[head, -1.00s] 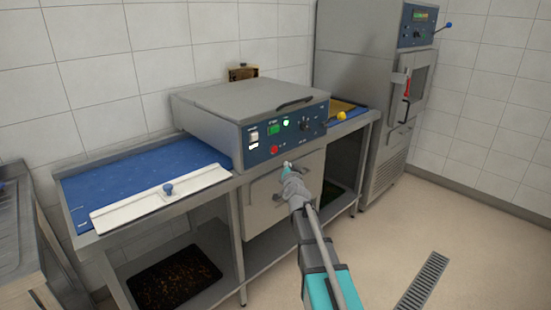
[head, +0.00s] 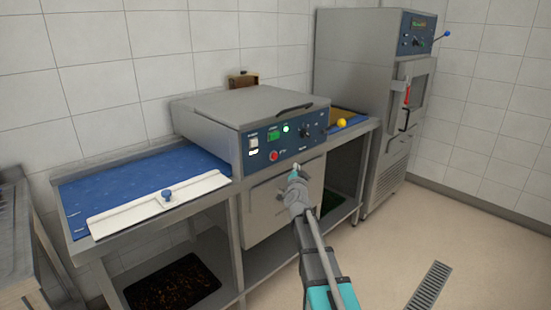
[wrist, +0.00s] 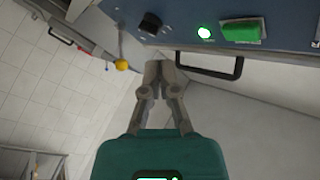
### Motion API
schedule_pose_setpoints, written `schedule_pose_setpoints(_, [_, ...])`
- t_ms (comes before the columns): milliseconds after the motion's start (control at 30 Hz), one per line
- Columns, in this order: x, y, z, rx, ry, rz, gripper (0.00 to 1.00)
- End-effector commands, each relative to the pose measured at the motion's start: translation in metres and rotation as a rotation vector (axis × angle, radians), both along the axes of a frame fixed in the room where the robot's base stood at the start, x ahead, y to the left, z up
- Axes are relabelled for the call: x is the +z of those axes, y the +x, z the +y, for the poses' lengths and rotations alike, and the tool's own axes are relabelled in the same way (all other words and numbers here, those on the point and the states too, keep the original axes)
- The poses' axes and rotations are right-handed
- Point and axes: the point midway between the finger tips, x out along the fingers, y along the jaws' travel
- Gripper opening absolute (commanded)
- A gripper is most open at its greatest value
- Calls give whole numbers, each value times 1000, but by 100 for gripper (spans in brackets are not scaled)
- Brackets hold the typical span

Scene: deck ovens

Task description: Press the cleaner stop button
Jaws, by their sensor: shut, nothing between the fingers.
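The cleaner (head: 215,108) is a grey box with a sloped lid on a steel bench. Its blue front panel (head: 315,129) carries a red round button (head: 274,156), which I take as the stop button, a green display, a lit green button (head: 286,128), a black knob (head: 306,132) and a white switch. My gripper (head: 295,170) is shut and empty, in front of and below the panel, right of the red button and apart from it. In the wrist view my gripper (wrist: 160,66) shows below the panel's lit green button (wrist: 204,32) and knob (wrist: 150,23). The red button is outside the wrist view.
A black lid handle (head: 294,107) sits on top of the cleaner. A blue tray with a white board (head: 130,212) lies left, and a yellow ball (head: 341,122) right. A tall steel cabinet (head: 370,70) stands at the back right. The floor in front is open, with a drain grate (head: 429,288).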

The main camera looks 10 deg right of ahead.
Motion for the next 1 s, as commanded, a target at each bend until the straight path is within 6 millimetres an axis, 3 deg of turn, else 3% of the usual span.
schedule_pose_setpoints(700, [0, 58, 32, 1, 0, 0, 0])
schedule_pose_setpoints(1000, [0, 72, 41, 0, 0, 0, 0])
